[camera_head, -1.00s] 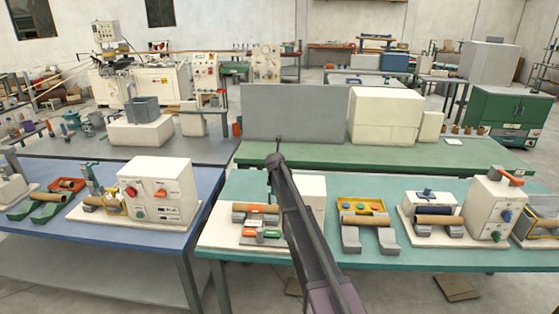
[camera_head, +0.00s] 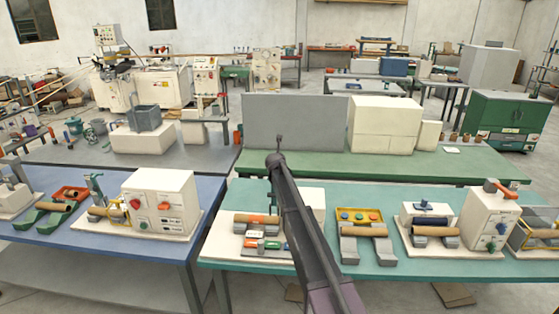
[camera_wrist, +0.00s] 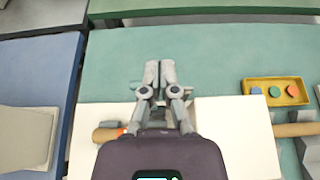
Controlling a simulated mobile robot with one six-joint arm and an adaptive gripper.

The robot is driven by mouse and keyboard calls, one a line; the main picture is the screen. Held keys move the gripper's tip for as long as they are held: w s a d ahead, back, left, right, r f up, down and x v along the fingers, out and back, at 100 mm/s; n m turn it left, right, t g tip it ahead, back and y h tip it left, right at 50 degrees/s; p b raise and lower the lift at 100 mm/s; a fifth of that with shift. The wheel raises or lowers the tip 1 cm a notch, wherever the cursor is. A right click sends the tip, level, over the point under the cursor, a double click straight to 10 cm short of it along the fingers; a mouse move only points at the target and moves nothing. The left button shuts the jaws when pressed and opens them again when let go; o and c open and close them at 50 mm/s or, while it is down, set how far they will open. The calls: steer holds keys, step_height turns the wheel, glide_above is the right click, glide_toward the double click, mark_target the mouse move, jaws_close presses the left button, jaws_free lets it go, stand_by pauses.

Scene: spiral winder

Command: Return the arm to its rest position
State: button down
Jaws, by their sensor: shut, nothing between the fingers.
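My arm (camera_head: 305,225) reaches from the bottom edge up over the teal bench in the head view, and its elbow-like top end hides part of what lies behind. My gripper (camera_wrist: 153,75) shows in the wrist view with its two fingers together, shut and empty. It points over the bare teal bench top, above and beyond a white base plate. A tan tube with an orange part (camera_wrist: 105,135) lies on that plate, left of my gripper and partly hidden by my wrist. I cannot make out the fingers in the head view.
The teal bench (camera_head: 330,190) carries a yellow button tray (camera_head: 360,214), tube cradles and a white control box (camera_head: 488,220) with an orange handle. A blue bench (camera_head: 110,240) stands left, across a gap. A green bench (camera_head: 400,168) with cream boxes stands behind.

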steer(key=shift+s+d, duration=0.1)
stand_by(0.3)
steer(key=s+d+f+m+g+b, duration=0.1)
steer(key=s+d+f+m+g, duration=0.15)
steer(key=s+m, duration=0.55)
steer(key=s+d+f+m+g+b, duration=0.1)
steer(key=s+d+f+m+g, duration=0.2)
steer(key=s, duration=0.8)
steer(key=s+d+f+m+g+b, duration=0.1)
steer(key=s+d+f+m, duration=0.3)
steer(key=s+m, duration=0.5)
steer(key=s+f+m+g+y+b, duration=0.1)
steer(key=s+f+m+g, duration=0.2)
steer(key=s+m, duration=0.4)
steer(key=s+f+m+g+y, duration=0.1)
steer(key=s+f+m+g, duration=0.2)
steer(key=s, duration=1.9)
steer(key=m, duration=0.4)
steer(key=shift+s+a+b, duration=0.15)
steer(key=shift+a+b, duration=0.1)
steer(key=shift+b, duration=0.1)
steer(key=shift+g, duration=0.25)
